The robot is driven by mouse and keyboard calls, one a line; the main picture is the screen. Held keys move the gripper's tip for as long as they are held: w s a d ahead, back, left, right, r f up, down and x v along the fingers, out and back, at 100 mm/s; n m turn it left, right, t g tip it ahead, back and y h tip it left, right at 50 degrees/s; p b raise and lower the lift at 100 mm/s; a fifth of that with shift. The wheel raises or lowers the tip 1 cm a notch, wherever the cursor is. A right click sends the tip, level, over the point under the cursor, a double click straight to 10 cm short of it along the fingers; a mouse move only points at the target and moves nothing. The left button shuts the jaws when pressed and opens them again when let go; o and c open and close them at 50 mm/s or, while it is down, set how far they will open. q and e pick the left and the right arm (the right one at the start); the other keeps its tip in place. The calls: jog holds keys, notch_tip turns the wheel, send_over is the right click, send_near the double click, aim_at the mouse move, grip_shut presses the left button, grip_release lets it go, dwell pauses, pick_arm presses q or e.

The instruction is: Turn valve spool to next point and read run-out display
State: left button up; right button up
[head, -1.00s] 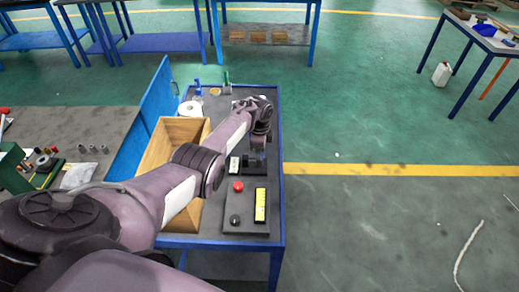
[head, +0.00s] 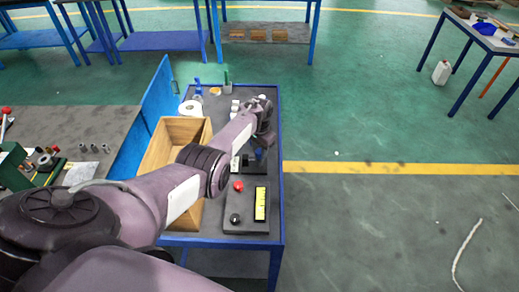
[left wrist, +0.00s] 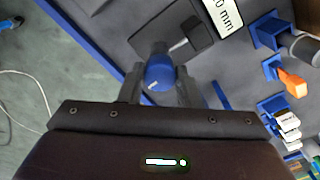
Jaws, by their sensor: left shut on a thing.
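My left gripper (head: 260,148) reaches over the blue bench. In the left wrist view its two fingers (left wrist: 159,85) are shut on a rounded blue knob (left wrist: 158,72). The rest of the valve spool is hidden or cannot be told apart. A dark stand with a short post (left wrist: 182,40) is just beyond the knob. A white display (left wrist: 224,14) reading "0 mm", its left part cut off, lies beyond the stand. It also shows in the head view as a small white display (head: 235,163), too small to read. My right gripper is not in view.
On the bench (head: 279,200) are a wooden box (head: 158,150), a control panel with a red button (head: 239,186) and a yellow strip (head: 261,203), and a white roll (head: 190,108). Blue holders (left wrist: 270,30) and an orange part (left wrist: 291,83) stand right in the wrist view.

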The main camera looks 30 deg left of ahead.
pick_arm(q)
jog(key=n, duration=0.5)
jog(key=shift+w+r, duration=0.1)
jog(key=shift+n, duration=0.3)
dwell(0.4)
jog(key=o, duration=1)
jog(key=shift+r, duration=0.4)
jog(key=shift+r+p, duration=0.6)
jog(key=shift+r, duration=2.85)
